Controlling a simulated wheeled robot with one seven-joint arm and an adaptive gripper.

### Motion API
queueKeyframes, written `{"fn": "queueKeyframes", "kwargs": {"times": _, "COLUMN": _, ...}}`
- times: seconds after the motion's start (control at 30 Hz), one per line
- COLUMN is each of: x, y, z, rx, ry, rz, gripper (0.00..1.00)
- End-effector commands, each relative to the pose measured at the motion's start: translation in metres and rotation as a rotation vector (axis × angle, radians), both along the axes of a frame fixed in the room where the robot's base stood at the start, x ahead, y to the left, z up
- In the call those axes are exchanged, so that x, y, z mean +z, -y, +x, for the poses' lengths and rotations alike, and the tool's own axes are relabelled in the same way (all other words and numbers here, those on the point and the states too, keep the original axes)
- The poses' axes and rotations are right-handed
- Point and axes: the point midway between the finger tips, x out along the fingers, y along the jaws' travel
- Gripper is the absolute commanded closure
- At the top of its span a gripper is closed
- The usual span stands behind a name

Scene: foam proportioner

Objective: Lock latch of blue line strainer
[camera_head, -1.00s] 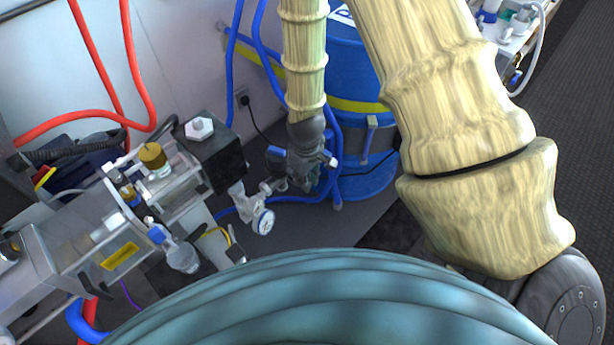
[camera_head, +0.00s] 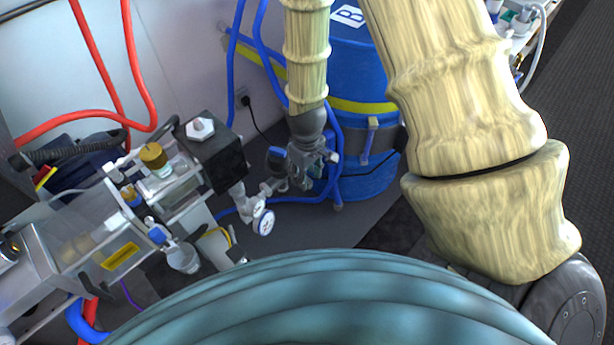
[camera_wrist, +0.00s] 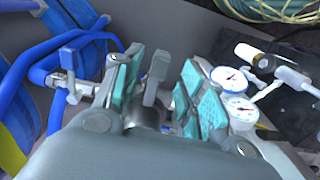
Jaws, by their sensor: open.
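My gripper (camera_head: 308,168) points down beside the blue barrel, near a cluster of fittings. In the wrist view my gripper (camera_wrist: 160,88) is open, with a teal-padded finger on each side. A grey upright lever-like part (camera_wrist: 157,75), which looks like the strainer latch, stands between the fingers, nearer the left one. A metal body, perhaps the blue line strainer (camera_wrist: 147,112), shows below it, partly hidden by my gripper. I cannot tell whether a finger touches the latch, nor whether it is locked.
The blue barrel (camera_head: 358,100) with a yellow band stands behind my gripper. Blue hoses (camera_wrist: 55,55) run close to the left finger. Round gauges (camera_wrist: 238,105) sit close to the right finger. A proportioner unit (camera_head: 120,215) with clear chambers stands at left. Dark floor lies at right.

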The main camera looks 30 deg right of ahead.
Motion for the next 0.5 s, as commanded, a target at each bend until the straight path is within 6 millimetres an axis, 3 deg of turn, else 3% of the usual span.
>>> {"fn": "queueKeyframes", "kwargs": {"times": 0.5, "x": 0.067, "y": 0.0, "z": 0.001, "rx": -0.001, "ry": 0.002, "rz": 0.001, "gripper": 0.59}}
